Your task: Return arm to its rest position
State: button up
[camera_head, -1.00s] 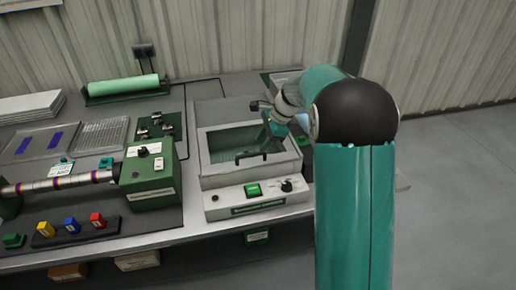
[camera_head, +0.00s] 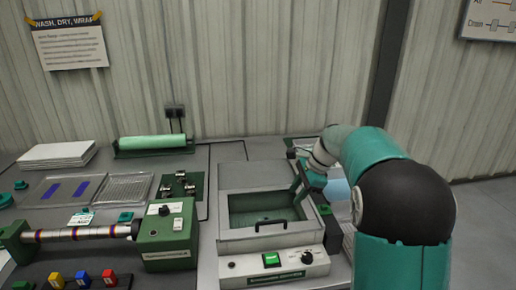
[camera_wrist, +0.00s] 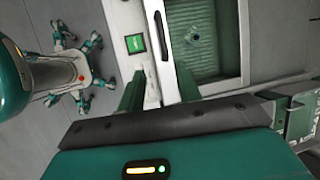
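My arm reaches in from the right in the head view. My gripper (camera_head: 308,183) hangs above the right rim of the open grey washing unit (camera_head: 236,242). In the wrist view the two green fingers of my gripper (camera_wrist: 159,80) stand well apart, with nothing between them. The unit's green basin (camera_wrist: 210,65) shows beyond the fingers, and a small dark teal item (camera_wrist: 193,38) appears to lie in it. In the head view the basin's right part is partly hidden by my gripper.
A green motor box (camera_head: 167,238) with a roller shaft (camera_head: 85,235) stands left of the unit. Trays (camera_head: 124,188), a green roll (camera_head: 155,142) and white sheets (camera_head: 56,153) lie behind. Colored blocks (camera_head: 83,280) sit in front. The wall closes off the back; floor is clear at right.

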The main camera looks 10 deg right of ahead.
jog(key=s+a+r+n+t+h, duration=0.1)
jog(key=s+a+r+n, duration=0.25)
jog(key=s, duration=0.45)
jog(key=s+a+r+n+h, duration=0.1)
jog(key=s+a+r+n, duration=0.1)
jog(key=s+r+n, duration=0.45)
jog(key=s+f+n+t+h, duration=0.1)
jog(key=s+f+n, duration=0.1)
jog(key=s, duration=0.7)
jog(key=s+a+f+n+t+h, duration=0.1)
jog(key=s+f+n, duration=0.1)
jog(key=s+n, duration=0.3)
jog(key=s, duration=0.4)
jog(key=shift+f+h, duration=0.3)
jog(key=shift+s+d, duration=0.1)
